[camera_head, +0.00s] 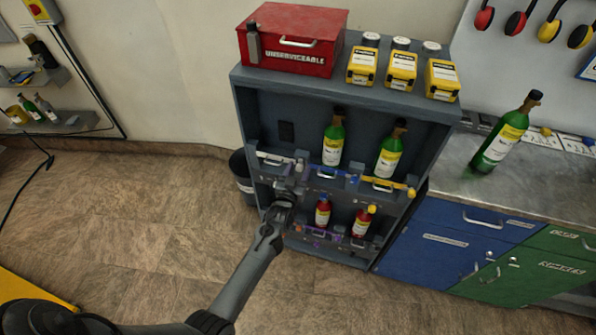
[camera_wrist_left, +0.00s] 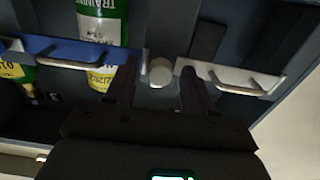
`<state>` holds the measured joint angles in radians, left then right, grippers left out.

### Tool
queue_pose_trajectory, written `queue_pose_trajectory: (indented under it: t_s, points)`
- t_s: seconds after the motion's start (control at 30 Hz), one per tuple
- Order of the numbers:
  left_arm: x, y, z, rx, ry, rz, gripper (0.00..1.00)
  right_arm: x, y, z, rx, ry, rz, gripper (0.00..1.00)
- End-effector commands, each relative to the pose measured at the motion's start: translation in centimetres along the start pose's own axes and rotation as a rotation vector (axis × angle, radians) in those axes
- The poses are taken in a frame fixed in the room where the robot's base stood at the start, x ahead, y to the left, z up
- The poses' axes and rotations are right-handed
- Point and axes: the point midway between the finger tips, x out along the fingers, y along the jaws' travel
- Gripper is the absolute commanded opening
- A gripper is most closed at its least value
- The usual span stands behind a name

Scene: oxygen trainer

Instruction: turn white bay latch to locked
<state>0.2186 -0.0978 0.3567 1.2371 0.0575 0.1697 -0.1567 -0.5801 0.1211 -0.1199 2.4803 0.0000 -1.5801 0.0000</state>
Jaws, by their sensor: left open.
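The white bay's bar (camera_head: 272,158) is at the upper left of the grey rack's front, and the bay behind it looks empty. In the left wrist view the white bar (camera_wrist_left: 235,82) with its metal handle is at the right. A pale round latch knob (camera_wrist_left: 160,72) shows beside its inner end. My left gripper (camera_head: 291,184) is in front of the rack at this bay. Its open fingers (camera_wrist_left: 159,70) stand on either side of the knob, with gaps visible; contact cannot be told. The latch is mostly hidden by the gripper in the head view. My right gripper is not in view.
Green bottles (camera_head: 333,140) stand behind the blue bar (camera_head: 333,173) and the yellow bar (camera_head: 385,184). Red bottles (camera_head: 322,212) stand on the lower shelf. A red box (camera_head: 293,38) and yellow units (camera_head: 401,70) sit on top. A dark bin (camera_head: 242,172) stands left of the rack.

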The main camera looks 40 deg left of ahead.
Motion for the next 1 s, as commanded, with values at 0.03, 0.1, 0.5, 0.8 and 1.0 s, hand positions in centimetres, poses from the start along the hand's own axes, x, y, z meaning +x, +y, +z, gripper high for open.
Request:
queue_pose_trajectory:
  t_s: [0.03, 0.1, 0.5, 0.8, 1.0]
  points:
    - [-0.01, 0.0, 0.0, 0.0, 0.0, 0.0, 0.49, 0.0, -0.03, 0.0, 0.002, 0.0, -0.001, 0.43]
    - [-0.02, 0.0, 0.0, 0.0, 0.0, 0.0, 0.38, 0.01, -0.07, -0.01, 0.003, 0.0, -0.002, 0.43]
    - [-0.04, 0.0, 0.0, -0.004, 0.0, 0.0, 0.0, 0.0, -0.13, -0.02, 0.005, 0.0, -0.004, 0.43]
    - [-0.03, -0.02, -0.04, -0.095, 0.0, -0.001, 0.0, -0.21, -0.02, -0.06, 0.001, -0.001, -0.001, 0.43]
    - [-0.02, -0.06, -0.1, -0.239, 0.0, -0.001, 0.0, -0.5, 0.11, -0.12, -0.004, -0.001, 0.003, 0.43]
